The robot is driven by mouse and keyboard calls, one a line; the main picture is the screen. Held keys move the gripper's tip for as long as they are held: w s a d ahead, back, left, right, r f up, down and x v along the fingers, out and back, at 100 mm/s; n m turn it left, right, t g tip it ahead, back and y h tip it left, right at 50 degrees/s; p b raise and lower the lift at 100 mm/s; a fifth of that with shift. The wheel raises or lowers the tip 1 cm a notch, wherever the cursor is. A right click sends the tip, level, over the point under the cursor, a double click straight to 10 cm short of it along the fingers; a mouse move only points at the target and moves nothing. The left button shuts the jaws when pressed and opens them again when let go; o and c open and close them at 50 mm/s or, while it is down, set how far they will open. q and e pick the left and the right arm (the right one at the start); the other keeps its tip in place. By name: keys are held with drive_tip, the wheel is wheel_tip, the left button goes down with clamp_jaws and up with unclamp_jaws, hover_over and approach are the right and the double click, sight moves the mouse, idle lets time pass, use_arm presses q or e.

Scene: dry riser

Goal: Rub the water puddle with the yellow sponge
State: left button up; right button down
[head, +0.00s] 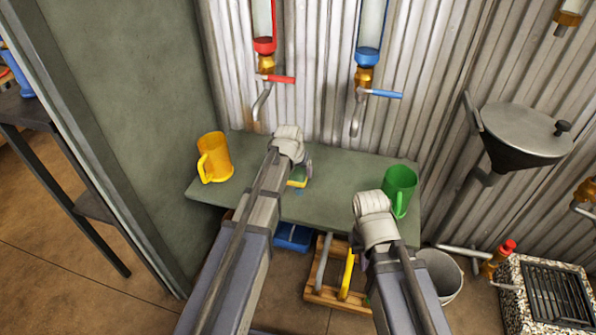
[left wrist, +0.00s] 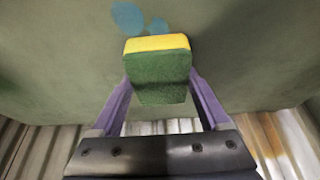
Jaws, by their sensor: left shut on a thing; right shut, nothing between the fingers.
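The sponge (left wrist: 158,72) has a yellow layer and a dark green scouring layer. My left gripper (left wrist: 160,98) is shut on it, one purple finger on each side. In the head view the sponge (head: 297,183) shows partly beside my left gripper (head: 303,175), over the middle of the grey-green table. The water puddle (left wrist: 128,18) shows in the left wrist view as light blue patches just beyond the sponge; I cannot make it out in the head view. Whether the sponge touches the tabletop is unclear. My right gripper (head: 357,246) is shut and empty near the table's front edge, mostly hidden by its wrist.
A yellow mug (head: 214,157) stands at the left of the table (head: 340,172), a green mug (head: 399,190) at its right. Red (head: 275,78) and blue (head: 380,93) tap handles hang above. A bucket (head: 441,277) and wooden crate (head: 325,295) stand below.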

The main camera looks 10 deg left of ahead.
sight(295, 179)
use_arm(q)
drive_tip(key=shift+s, duration=1.85)
drive_tip(key=shift+s, duration=0.1)
drive_tip(key=shift+s+a, duration=0.1)
drive_tip(key=shift+s, duration=1.55)
drive_tip(key=shift+s, duration=0.1)
drive_tip(key=shift+s+a, duration=0.1)
drive_tip(key=shift+s, duration=1.55)
drive_tip(key=shift+r, duration=0.1)
wheel_tip(295, 179, up, 6)
drive_tip(key=p, duration=0.6)
